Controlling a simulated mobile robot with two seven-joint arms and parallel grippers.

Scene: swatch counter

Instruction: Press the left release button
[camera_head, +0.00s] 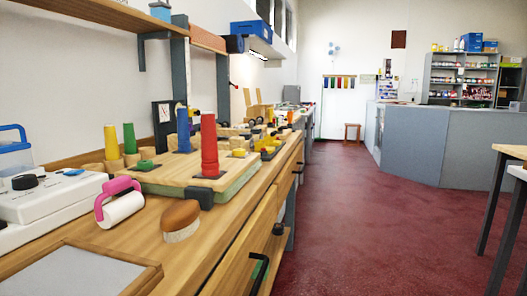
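A wooden board with a green edge (228,188) lies on the counter at left centre. A white device (52,198) with a black knob (25,182) stands at the left edge. I cannot tell which of these, if any, is the left release button. Neither of my grippers is in view.
On the wooden counter (215,235) lie a pink-handled roller (122,208), a brown brush (181,220) and a framed grey panel (75,275). Yellow and green cones stand behind. The red floor (370,220) to the right is open, with a table at the right edge.

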